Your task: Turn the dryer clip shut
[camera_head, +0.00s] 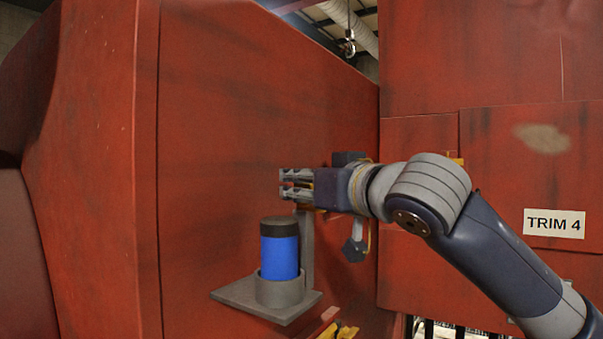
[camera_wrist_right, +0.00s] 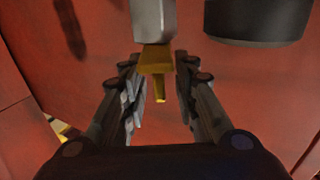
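The dryer is a blue cylinder with a black top (camera_head: 279,250), upright in a grey cup (camera_head: 280,291). Its black top also shows in the wrist view (camera_wrist_right: 255,20). A grey post (camera_head: 306,255) stands beside it. In the wrist view a yellow clip (camera_wrist_right: 157,66) is at the end of the grey post (camera_wrist_right: 154,20). My right gripper (camera_head: 290,184) is level above the dryer, near the post's top. In the wrist view its fingers (camera_wrist_right: 158,98) are apart, one either side of the clip, with gaps. The gripper mostly hides the clip in the head view. My left gripper is out of view.
A grey shelf plate (camera_head: 232,292) carries the cup and sticks out from the red wall (camera_head: 225,120). Another red panel (camera_head: 500,60), with a TRIM 4 label (camera_head: 554,223), stands at the right. A yellow part (camera_head: 347,331) shows below the shelf.

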